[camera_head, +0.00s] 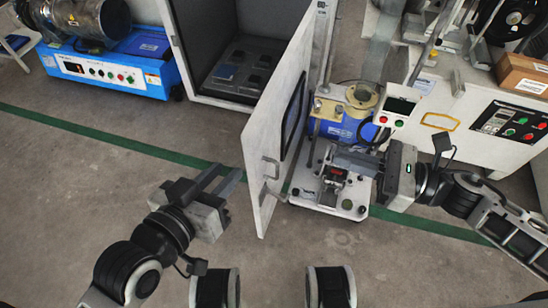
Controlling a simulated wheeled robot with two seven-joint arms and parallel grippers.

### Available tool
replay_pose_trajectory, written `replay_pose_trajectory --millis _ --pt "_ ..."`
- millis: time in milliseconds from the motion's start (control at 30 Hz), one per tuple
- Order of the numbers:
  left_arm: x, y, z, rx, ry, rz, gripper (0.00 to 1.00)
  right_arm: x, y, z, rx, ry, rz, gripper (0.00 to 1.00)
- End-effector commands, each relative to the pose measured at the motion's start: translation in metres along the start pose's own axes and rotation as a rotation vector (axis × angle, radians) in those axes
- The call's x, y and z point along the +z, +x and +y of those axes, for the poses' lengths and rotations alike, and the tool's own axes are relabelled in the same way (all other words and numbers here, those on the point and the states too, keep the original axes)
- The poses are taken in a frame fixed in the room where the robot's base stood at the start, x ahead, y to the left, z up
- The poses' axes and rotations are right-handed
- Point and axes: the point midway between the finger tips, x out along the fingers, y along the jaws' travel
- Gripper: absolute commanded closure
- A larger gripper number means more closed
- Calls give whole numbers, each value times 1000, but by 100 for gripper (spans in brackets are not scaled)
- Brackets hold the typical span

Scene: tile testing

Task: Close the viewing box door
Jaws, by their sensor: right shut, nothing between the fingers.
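The viewing box (188,48) stands at the top middle, a pale cabinet with a dark interior. Its white door (262,150) is swung wide open toward me, with a metal handle (270,180) and a dark window on it. Small dark tiles (226,71) lie on the box floor. My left gripper (228,182) is left of the door, fingers apart and empty, pointing toward the door's lower part. My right gripper (340,160) is right of the door, in front of the small testing machine, and its fingers are shut with nothing seen in them.
A blue machine (110,75) with a metal drum stands at the left. A testing machine with a blue body (345,128) stands close to the right of the door. A white control cabinet (460,105) and a cardboard box (522,72) are at the right. The floor at left is clear.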

Motion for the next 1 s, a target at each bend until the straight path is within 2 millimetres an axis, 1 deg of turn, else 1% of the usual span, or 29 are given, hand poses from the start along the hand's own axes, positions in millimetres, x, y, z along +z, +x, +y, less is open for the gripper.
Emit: replay_pose_trajectory --millis 33,133,233,500,700,833,1000 --pt "3 1 0 4 0 5 73 -5 -1 0 21 -45 9 100" --pt "1 1 1 7 -3 8 73 -4 5 2 34 -77 12 100" --pt "0 1 1 8 -6 10 73 -3 20 2 34 -77 10 100" --pt "0 1 2 10 -11 13 73 -2 78 3 32 -74 8 100" --pt "0 2 1 11 -13 14 73 -4 115 4 30 -72 9 100" --pt "1 2 2 12 -15 14 73 -5 129 5 29 -69 10 100" --pt "1 2 2 13 -17 15 73 -5 137 6 29 -68 12 100"
